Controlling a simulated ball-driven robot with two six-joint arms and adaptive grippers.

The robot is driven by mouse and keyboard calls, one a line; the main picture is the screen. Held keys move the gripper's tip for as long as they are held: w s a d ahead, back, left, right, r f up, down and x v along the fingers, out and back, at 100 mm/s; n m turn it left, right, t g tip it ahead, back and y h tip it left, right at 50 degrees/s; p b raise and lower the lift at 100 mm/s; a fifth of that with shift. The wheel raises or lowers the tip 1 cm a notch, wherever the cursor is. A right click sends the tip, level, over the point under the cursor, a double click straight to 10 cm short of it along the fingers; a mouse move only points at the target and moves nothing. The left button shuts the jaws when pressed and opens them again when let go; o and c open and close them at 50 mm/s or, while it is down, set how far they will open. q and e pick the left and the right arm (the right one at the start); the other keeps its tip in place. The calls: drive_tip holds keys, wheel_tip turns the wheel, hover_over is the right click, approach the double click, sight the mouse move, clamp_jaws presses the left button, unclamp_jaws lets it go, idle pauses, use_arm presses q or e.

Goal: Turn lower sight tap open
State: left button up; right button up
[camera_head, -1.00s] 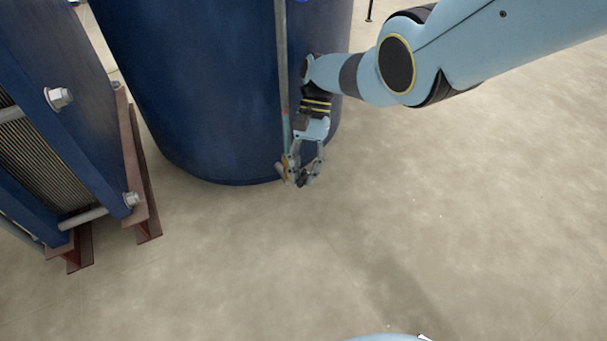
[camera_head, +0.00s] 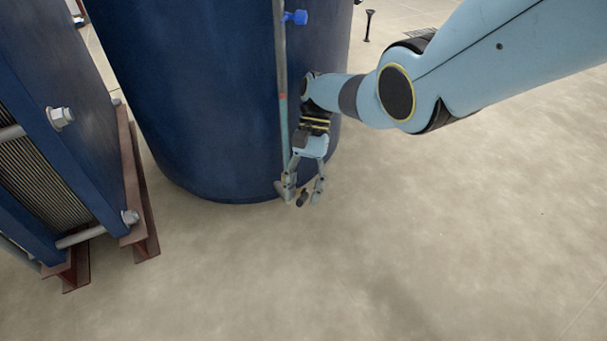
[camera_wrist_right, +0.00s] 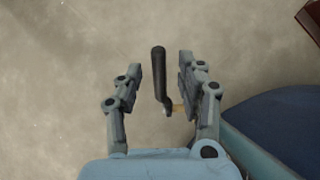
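The lower sight tap shows as a dark lever handle (camera_wrist_right: 158,70) with a small brass-coloured part (camera_wrist_right: 178,107) in the right wrist view. In the head view its dark lever (camera_head: 302,199) is small, at the bottom of the upright sight pipe (camera_head: 281,70). My right gripper (camera_head: 302,190) is around the lever there. In the right wrist view my right gripper (camera_wrist_right: 158,78) is open, with the lever between its fingers and gaps on both sides. The tap's body is mostly hidden by the fingers. My left gripper is not in view.
The blue tank (camera_head: 200,100) stands behind the sight pipe. An upper blue tap handle (camera_head: 296,17) is higher on the pipe. The plate exchanger (camera_head: 60,150) stands at the left on brown rails (camera_head: 140,200). The floor (camera_head: 400,240) in front and to the right is clear.

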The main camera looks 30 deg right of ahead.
sight(304, 195)
wheel_tip(304, 195, up, 9)
drive_tip(key=shift+r, duration=0.2)
idle(0.3)
drive_tip(key=shift+c, duration=0.3)
